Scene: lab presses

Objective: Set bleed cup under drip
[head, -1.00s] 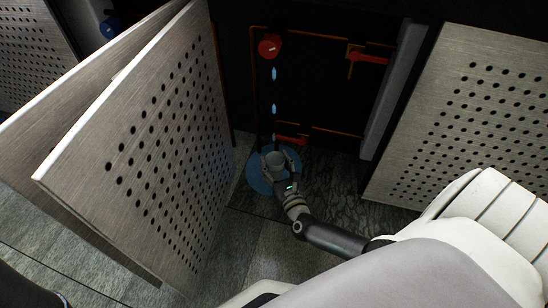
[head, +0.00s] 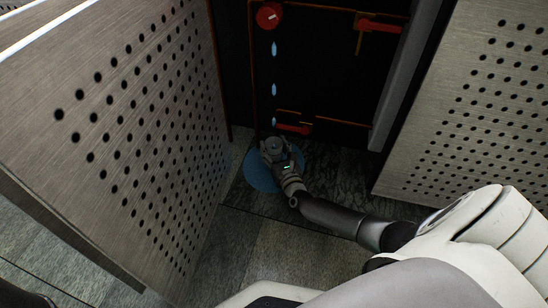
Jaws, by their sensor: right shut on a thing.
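My right gripper (head: 277,152) is shut on a small dark grey cup (head: 274,143), low at the foot of the open cabinet. The fingers hide part of the cup, and I cannot tell if it touches the floor. A column of blue drops (head: 275,90) falls from below a round red knob (head: 269,15). The lowest drop is just above the cup, in line with it in this view. A blue round patch (head: 260,172) lies on the floor around and below the gripper. My left gripper is not in view.
A perforated metal door (head: 150,130) stands open on the left. Another perforated panel (head: 470,110) stands on the right. Red levers show at the lower pipe (head: 293,129) and upper right (head: 378,26). The tiled floor (head: 260,250) in front is clear.

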